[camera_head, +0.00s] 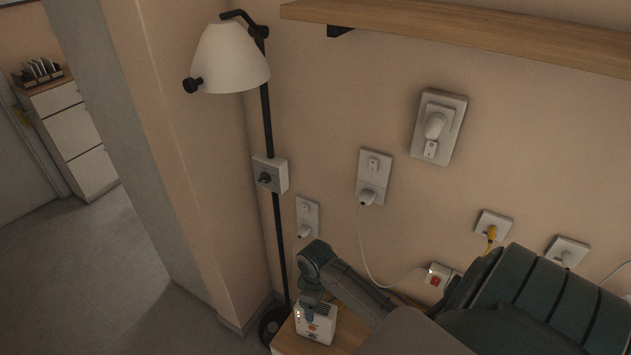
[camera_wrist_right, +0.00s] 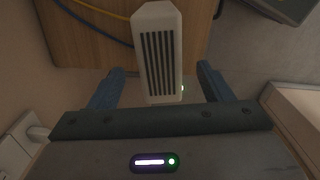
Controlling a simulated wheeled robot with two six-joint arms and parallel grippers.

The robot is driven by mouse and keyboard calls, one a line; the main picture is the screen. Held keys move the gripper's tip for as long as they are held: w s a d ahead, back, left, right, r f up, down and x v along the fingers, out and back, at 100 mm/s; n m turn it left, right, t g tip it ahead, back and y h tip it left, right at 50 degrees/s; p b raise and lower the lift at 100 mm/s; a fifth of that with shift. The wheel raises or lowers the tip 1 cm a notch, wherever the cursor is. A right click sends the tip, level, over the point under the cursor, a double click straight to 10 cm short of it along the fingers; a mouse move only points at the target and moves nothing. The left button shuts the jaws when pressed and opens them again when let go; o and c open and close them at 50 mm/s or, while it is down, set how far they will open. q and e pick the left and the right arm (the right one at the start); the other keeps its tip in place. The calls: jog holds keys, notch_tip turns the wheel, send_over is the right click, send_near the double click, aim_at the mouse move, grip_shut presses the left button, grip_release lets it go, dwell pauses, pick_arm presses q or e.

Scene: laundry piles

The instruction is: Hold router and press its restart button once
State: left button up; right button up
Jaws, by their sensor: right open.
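The router, a small white box (camera_head: 317,325) with small lights and coloured marks on its face, stands on a wooden surface (camera_head: 345,325) at the bottom of the head view. In the right wrist view its pale body (camera_wrist_right: 160,50) shows a dark slotted vent. My right gripper (camera_wrist_right: 160,70) is open, one finger on each side of the router, with visible gaps on both sides. In the head view the right gripper (camera_head: 311,295) is above and partly in front of the router. A restart button cannot be made out. My left gripper is out of view.
A floor lamp (camera_head: 268,120) stands left of the router, near a wall corner. Several wall sockets and a red-switched outlet (camera_head: 437,279) are behind. Yellow and blue cables (camera_wrist_right: 98,12) lie near the router. A shelf (camera_head: 460,35) is high on the wall.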

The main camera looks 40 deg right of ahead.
aim_at(316, 321)
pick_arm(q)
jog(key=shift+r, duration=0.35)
pick_arm(e)
notch_tip(316, 321, down, 6)
jog(key=shift+f, duration=0.1)
jog(key=c, duration=1.2)
jog(key=shift+c, duration=0.2)
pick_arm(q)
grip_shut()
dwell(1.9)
